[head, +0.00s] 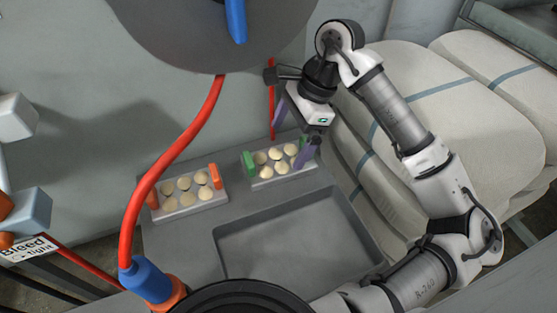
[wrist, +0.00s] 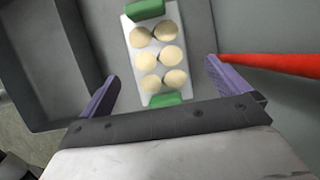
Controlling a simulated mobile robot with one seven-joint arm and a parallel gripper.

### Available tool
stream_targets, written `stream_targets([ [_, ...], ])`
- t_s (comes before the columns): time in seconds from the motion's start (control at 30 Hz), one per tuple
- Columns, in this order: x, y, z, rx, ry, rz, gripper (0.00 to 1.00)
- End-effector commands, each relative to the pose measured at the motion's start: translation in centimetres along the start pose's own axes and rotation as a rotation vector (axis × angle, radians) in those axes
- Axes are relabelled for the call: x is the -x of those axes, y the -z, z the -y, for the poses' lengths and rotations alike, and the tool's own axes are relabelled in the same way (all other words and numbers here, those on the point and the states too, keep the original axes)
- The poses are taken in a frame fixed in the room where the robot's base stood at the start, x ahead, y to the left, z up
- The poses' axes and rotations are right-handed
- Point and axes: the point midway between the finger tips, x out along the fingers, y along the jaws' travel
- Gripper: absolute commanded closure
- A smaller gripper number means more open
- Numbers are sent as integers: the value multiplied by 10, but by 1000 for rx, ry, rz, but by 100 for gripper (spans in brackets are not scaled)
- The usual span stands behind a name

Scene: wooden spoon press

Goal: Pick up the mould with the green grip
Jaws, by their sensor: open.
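The mould with the green grip (head: 283,169) stands on the grey bench at the right, a pale block with several round cream cavities or pieces and a green grip at each end. In the wrist view the mould (wrist: 154,58) lies between the fingers, one green grip far and one near. My gripper (head: 297,135) is open above it, its purple fingers apart on either side. In the wrist view the gripper (wrist: 160,82) shows a gap to the mould on both sides. The right end of the mould is partly hidden by a finger in the head view.
A similar mould with orange grips (head: 187,199) stands to the left. A grey recessed tray (head: 300,240) lies in front. A red hose (head: 170,165) hangs at the left, and a thin red rod (wrist: 270,64) is close to the right finger. White sacks (head: 420,100) are stacked at right.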

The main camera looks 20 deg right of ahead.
Motion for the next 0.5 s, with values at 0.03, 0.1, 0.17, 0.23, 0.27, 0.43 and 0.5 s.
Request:
stream_targets([
  [0.03, -3, 0, 0, 0, -1, 1, 0],
  [0.1, -7, -1, -1, 0, -2, 1, 0],
  [0.17, -13, -2, -2, 0, -2, 2, 0],
  [0.23, -24, -3, -3, 0, -2, 3, 0],
  [0.27, -28, -4, -4, 0, -2, 4, 0],
  [0.43, -50, -4, -4, -1, -1, 2, 0],
  [0.5, -55, -4, -4, 0, -1, 1, 0],
])
